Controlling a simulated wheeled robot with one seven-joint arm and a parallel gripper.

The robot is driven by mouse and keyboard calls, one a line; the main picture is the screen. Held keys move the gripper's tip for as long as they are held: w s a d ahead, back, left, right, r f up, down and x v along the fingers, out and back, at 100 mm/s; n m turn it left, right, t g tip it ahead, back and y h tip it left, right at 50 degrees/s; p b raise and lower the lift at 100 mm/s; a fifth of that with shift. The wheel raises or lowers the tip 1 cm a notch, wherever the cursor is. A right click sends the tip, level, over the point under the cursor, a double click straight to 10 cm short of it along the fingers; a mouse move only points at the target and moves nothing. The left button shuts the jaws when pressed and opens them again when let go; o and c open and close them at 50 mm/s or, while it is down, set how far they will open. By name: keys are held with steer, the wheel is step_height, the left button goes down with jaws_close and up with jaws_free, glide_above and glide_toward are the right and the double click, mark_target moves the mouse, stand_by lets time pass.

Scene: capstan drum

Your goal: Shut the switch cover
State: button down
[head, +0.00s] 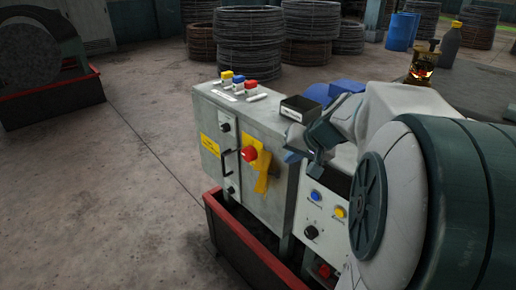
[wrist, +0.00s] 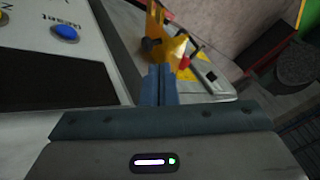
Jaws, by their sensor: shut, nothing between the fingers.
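A yellow plate (head: 262,172), which looks like the switch cover, is on the face of the grey cabinet (head: 280,205), close by a red knob (head: 249,154). In the wrist view the yellow plate (wrist: 172,42) appears to stand out from the cabinet face, with a dark knob on it, and the red knob (wrist: 186,62) shows beside it. The exact cover angle is unclear. My gripper (head: 291,157) is shut and empty, to the right of the yellow plate in the head view. In the wrist view its blue fingertips (wrist: 159,70) point towards the plate; I cannot tell whether they touch.
A panel with a blue button (head: 316,196), a yellow button (head: 340,212) and a black dial (head: 311,232) is below my wrist. A red base rim (head: 250,255) runs below.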

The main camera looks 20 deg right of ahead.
glide_toward(268, 175)
steer(key=x, duration=0.4)
steer(key=shift+w+f, duration=0.25)
steer(key=shift+f, duration=0.1)
steer(key=shift+a, duration=0.1)
